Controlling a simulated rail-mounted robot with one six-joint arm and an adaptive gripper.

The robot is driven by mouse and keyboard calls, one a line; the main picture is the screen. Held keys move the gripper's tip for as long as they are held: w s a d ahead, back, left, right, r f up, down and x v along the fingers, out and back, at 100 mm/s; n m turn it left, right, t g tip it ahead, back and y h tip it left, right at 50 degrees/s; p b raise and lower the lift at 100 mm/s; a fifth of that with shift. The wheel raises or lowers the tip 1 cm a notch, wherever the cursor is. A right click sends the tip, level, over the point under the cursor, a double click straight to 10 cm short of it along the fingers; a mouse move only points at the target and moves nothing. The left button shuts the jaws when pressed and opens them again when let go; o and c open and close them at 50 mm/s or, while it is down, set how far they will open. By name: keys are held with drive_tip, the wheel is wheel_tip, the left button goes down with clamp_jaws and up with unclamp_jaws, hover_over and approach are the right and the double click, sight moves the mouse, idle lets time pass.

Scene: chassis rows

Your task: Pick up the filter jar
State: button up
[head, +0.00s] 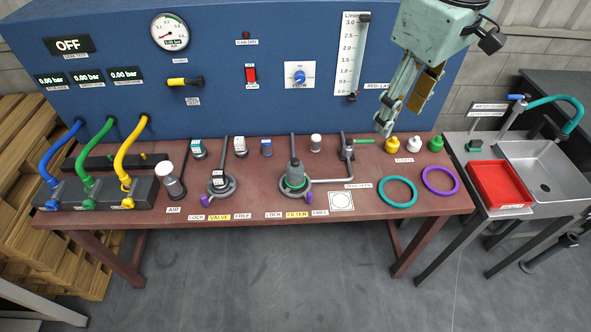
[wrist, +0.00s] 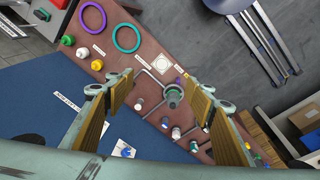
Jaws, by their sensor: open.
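The filter jar, which I take to be the grey-green jar (head: 295,175), stands upright in a round holder on the red-brown bench, behind the yellow-middled label strip that seems to read FILTER. In the wrist view it appears as a round grey-green top (wrist: 174,95), between the lines of the two fingers and below them. My gripper (head: 385,122) hangs over the right part of the bench, to the right of the jar and above it. In the wrist view its padded fingers (wrist: 158,88) are wide apart with nothing between them. The jar's lower part is hidden by its holder.
A valve fitting (head: 219,182) stands left of the jar. Small bottles line the bench back. A flowmeter tube (head: 352,55) rises behind. Teal (head: 398,203) and purple rings (head: 456,181) lie right. A red tray (head: 500,183) sits beside the sink. The blue panel (head: 250,105) bounds the back.

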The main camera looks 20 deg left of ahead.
drive_tip(key=w+a+f+n+g, duration=0.1)
drive_tip(key=w+a+f+n, duration=0.4)
drive_tip(key=w+a+f, duration=0.55)
drive_tip(key=n+g+p, duration=0.1)
drive_tip(key=n, duration=0.5)
hover_over(295, 167)
drive_tip(key=w, duration=0.1)
drive_tip(key=shift+h, duration=0.3)
wheel_tip(295, 167, down, 17)
drive_tip(key=shift+w+a+f, duration=0.1)
drive_tip(key=shift+a+f, duration=0.05)
drive_tip(key=shift+f, duration=0.05)
drive_tip(key=shift+f, duration=0.1)
wheel_tip(295, 167, down, 7)
drive_tip(key=shift+f, duration=0.7)
drive_tip(key=shift+w+f, duration=0.1)
drive_tip(key=shift+f, duration=2.5)
drive_tip(key=c, duration=0.8)
